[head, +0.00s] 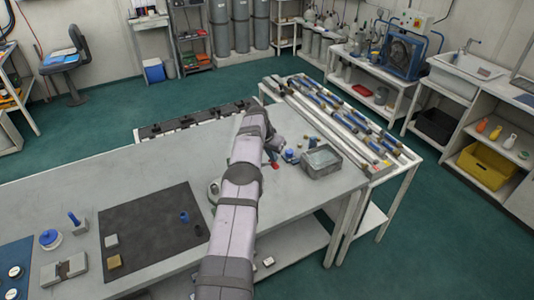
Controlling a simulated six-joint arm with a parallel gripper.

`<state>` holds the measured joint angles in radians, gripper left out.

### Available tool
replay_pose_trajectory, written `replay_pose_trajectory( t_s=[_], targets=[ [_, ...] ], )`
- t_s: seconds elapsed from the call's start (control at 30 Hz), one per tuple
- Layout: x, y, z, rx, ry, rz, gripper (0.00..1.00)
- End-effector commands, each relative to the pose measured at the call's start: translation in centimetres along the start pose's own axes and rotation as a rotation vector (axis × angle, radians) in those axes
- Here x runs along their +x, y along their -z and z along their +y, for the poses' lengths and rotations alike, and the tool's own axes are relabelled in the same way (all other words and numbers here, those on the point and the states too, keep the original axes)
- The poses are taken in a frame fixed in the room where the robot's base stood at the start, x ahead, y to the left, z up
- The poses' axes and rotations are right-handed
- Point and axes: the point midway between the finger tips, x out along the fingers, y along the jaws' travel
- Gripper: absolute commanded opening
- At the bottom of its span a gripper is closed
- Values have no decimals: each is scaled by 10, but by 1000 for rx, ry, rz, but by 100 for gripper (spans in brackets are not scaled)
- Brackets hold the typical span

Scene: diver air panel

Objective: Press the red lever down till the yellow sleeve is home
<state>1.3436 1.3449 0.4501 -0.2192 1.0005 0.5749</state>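A small red part (275,166), which looks like the red lever, shows just right of my arm on the grey bench. My arm covers most of whatever it belongs to. My gripper (276,146) is at the far end of the arm, small and partly hidden, close to the red part. I cannot tell whether they touch or whether the fingers are open. I cannot make out the yellow sleeve; it is too small or hidden.
Blue-and-white parts (291,155) and a grey bin (322,162) stand just right of the gripper. A black mat (150,235) with small blocks lies left of my arm.

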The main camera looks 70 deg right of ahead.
Motion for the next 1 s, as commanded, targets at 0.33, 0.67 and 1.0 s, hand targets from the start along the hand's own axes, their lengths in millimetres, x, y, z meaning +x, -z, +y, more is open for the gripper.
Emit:
replay_pose_trajectory(
  t_s=[0.33, 0.67, 1.0],
  targets=[
    [3, -4, -1, -1, -1, -7, 0],
    [5, -6, -1, -1, -1, -7, 0],
    [-3, -2, -1, 0, 0, -6, 0]
  ],
)
